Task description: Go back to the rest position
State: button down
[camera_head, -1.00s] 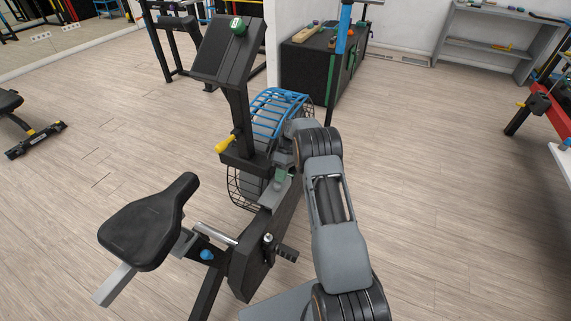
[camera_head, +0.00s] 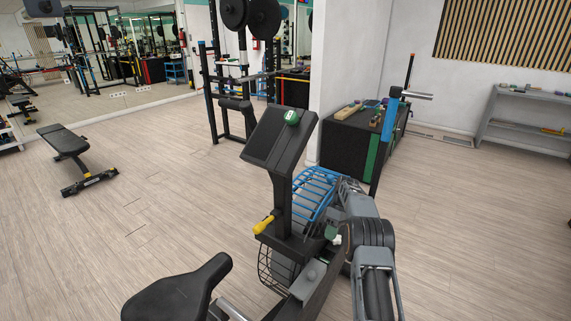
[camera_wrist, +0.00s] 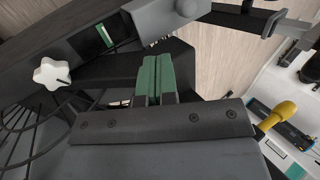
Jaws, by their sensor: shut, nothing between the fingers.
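My gripper (camera_wrist: 154,80) shows in the wrist view with its two green-padded fingers together, shut and empty. In the head view my arm comes up from the lower right, folded beside the exercise bike (camera_head: 276,145).
The bike has a black seat (camera_head: 181,289), a blue slatted guard (camera_head: 315,190), and a yellow handle (camera_head: 264,224). A white knob (camera_wrist: 52,73) shows at left in the wrist view. A black box (camera_head: 345,150) stands behind; a bench (camera_head: 64,142) is at left. Floor is clear between.

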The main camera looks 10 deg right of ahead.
notch_tip(320, 180, down, 3)
jog(key=s+m+h, duration=0.1)
jog(key=s+m, duration=0.1)
jog(key=m, duration=0.3)
jog(key=s+a+r+m+t+h+p, duration=0.1)
jog(key=s+a+r+m+t+p, duration=0.1)
jog(key=s+r, duration=1.1)
jog(key=s+a+r+m+t+h+p, duration=0.1)
jog(key=s+a+r+t+p, duration=0.3)
jog(key=s+r, duration=1)
jog(key=a+t+h, duration=0.1)
jog(key=a+t, duration=0.1)
jog(key=a, duration=0.2)
jog(key=shift+s+a+m+h+p, duration=0.15)
jog(key=shift+a+m+h+p, duration=0.15)
jog(key=shift+a+m+p, duration=0.1)
jog(key=shift+r, duration=0.1)
